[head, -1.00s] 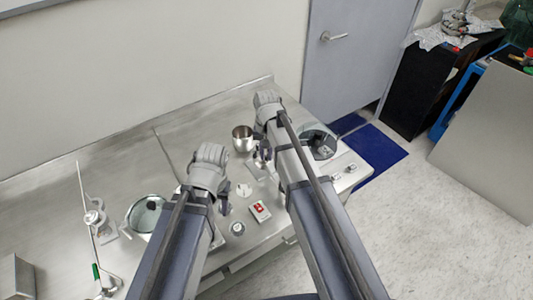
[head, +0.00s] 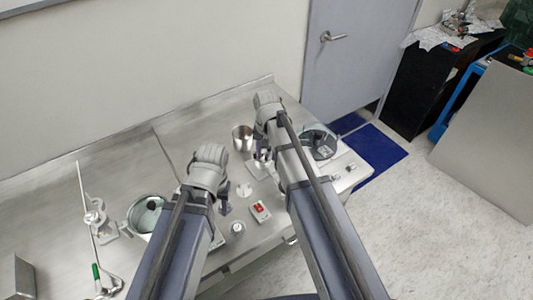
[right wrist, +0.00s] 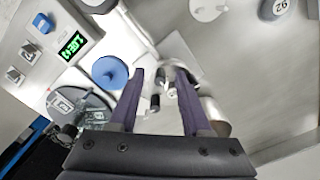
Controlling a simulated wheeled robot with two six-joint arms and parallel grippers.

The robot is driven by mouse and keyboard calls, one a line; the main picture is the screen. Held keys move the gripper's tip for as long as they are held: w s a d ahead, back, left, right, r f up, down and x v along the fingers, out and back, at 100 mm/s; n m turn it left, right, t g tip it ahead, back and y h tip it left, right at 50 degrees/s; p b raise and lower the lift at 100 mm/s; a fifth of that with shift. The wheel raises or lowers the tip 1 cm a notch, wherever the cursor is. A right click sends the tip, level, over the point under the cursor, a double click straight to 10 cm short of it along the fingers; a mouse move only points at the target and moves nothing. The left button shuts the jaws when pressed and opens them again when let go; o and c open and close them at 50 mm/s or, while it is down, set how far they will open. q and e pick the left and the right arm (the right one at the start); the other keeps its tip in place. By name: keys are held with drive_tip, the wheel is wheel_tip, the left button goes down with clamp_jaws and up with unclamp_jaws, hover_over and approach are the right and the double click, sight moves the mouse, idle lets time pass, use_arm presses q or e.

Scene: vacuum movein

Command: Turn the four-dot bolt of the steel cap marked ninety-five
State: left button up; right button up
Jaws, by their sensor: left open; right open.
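A grey round cap (right wrist: 279,6) with a dark number shows at the top right of the right wrist view, cut by the edge. The number looks like 92 or 95; I cannot tell which. In the head view a small grey round cap (head: 237,228) lies near the table's front. My right gripper (right wrist: 160,75) is open above the table, with small dark-ended metal cylinders (right wrist: 157,100) showing between its fingers. Whether it touches them is unclear. My left gripper (head: 223,196) is open and mostly hidden by its own arm. I cannot make out the bolt's dots.
A steel cup (head: 242,138) stands behind the arms. A red-marked box (head: 260,211) and a white disc (head: 244,190) lie between them. A balance (right wrist: 72,45) with green digits, a blue disc (right wrist: 110,72) and a glass vessel (right wrist: 88,103) are near my right gripper. A stand (head: 94,217) is left.

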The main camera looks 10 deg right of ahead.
sight(266, 155)
drive_tip(key=shift+r, duration=0.1)
wheel_tip(266, 155, up, 8)
drive_tip(key=p, duration=0.8)
drive_tip(key=shift+f, duration=0.2)
